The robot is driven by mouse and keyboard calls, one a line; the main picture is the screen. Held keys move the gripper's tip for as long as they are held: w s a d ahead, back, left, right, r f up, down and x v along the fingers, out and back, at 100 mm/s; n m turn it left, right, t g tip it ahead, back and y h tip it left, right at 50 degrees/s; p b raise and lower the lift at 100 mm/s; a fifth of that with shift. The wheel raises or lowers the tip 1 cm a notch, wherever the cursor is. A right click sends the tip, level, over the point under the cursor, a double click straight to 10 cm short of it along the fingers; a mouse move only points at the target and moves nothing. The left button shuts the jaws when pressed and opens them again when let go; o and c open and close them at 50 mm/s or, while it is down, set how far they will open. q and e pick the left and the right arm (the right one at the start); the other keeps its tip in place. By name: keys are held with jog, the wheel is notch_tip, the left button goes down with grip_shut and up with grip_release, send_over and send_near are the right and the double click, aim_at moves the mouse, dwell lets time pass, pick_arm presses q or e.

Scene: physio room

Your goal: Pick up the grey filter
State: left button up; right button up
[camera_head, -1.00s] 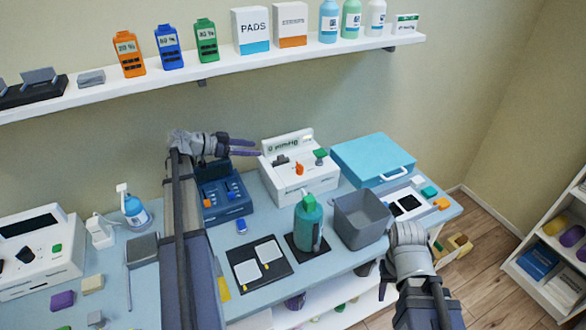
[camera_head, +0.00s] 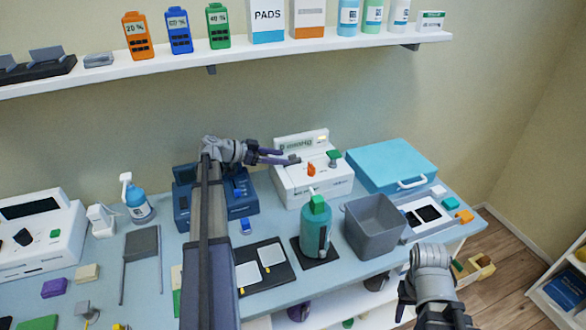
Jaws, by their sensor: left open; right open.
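A small dark grey piece (camera_head: 293,159) sits on the white machine (camera_head: 318,187) behind the green-capped bottle. It looks like the grey filter, but it is too small and too near my fingers to be sure. My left gripper (camera_head: 283,156) is open, its fingers pointing right, with the tips at or just in front of this piece. I cannot tell whether they touch it. My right gripper (camera_head: 403,297) is open and empty near the table's front right edge, apart from the machine.
An orange piece (camera_head: 311,169) and a green knob (camera_head: 333,155) are on the same machine. A teal bottle (camera_head: 314,232) and a grey bin (camera_head: 375,227) stand in front. A blue case (camera_head: 392,165) lies to the right. A flat grey block (camera_head: 99,60) lies on the wall shelf (camera_head: 250,54).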

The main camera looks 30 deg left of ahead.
aim_at(292, 157)
pick_arm(q)
jog(key=shift+w+a+b+x, duration=0.1)
jog(key=shift+b+x, duration=0.35)
jog(key=shift+x, duration=0.95)
jog(key=shift+w+a+b+x, duration=0.1)
jog(key=shift+b+x, duration=0.3)
jog(key=shift+x, duration=1.05)
jog(key=shift+r, duration=0.15)
grip_shut()
